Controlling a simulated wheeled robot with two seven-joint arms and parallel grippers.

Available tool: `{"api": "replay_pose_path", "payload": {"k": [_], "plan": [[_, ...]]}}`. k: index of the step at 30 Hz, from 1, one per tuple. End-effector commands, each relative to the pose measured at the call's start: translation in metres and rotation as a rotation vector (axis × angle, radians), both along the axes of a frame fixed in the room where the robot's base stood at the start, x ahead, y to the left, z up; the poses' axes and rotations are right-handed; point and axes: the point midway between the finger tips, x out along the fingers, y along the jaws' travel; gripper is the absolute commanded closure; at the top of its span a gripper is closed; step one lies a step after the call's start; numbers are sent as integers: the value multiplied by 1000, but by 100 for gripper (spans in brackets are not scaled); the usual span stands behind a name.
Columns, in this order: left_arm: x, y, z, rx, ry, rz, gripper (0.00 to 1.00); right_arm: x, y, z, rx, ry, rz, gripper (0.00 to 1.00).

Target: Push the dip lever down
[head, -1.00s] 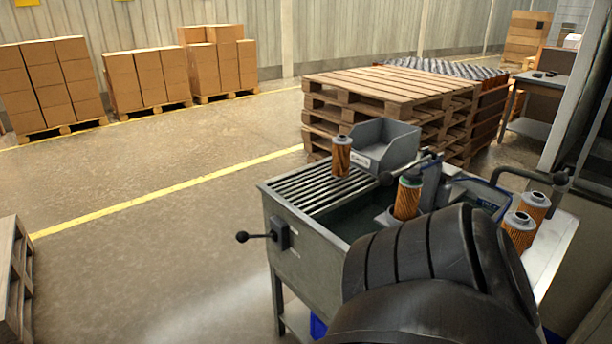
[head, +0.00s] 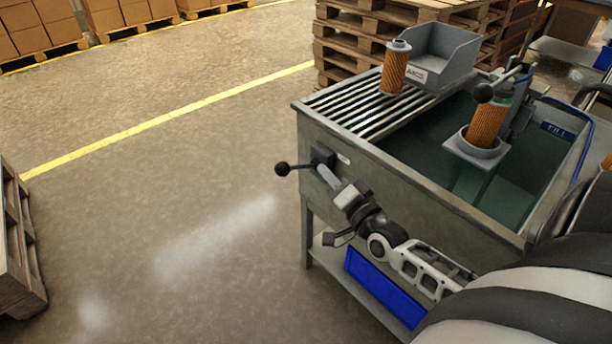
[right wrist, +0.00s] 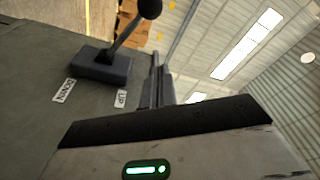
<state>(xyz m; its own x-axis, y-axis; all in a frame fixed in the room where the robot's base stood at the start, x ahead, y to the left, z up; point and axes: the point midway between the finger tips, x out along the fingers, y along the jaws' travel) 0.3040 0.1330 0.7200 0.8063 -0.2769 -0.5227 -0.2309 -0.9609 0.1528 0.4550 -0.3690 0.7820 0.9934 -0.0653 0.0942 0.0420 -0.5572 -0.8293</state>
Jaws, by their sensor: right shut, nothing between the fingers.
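The dip lever is a short rod with a black ball knob (head: 283,168), sticking out from a dark mount (head: 322,156) on the tank's side wall. In the right wrist view the lever (right wrist: 125,36) leans from its dark base (right wrist: 101,66) beside labels reading DOWN (right wrist: 64,91) and UP (right wrist: 121,98). My right gripper (head: 324,174) is shut and empty, its fingertips close to the mount. The closed fingers (right wrist: 157,80) also show in the wrist view, beside the base and apart from the knob. Contact with the lever cannot be told. My left gripper is not in view.
The grey tank (head: 420,190) has a slatted rack with an orange filter cartridge (head: 394,70) and a grey bin (head: 440,55). Another cartridge (head: 486,125) stands in a holder over the liquid. A blue crate (head: 375,285) sits below. Floor left of the lever is clear.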

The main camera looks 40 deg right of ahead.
Motion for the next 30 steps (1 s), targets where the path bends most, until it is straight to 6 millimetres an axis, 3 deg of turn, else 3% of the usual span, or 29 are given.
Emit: {"api": "replay_pose_path", "payload": {"k": [5,15,21,30], "plan": [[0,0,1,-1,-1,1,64,26,-3,6,8,-10,-3,100],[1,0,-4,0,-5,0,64,98,-7,12,4,-6,-2,100],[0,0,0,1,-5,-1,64,88,18,-6,6,0,1,100],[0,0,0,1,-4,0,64,86,26,-11,3,-2,1,100]]}}
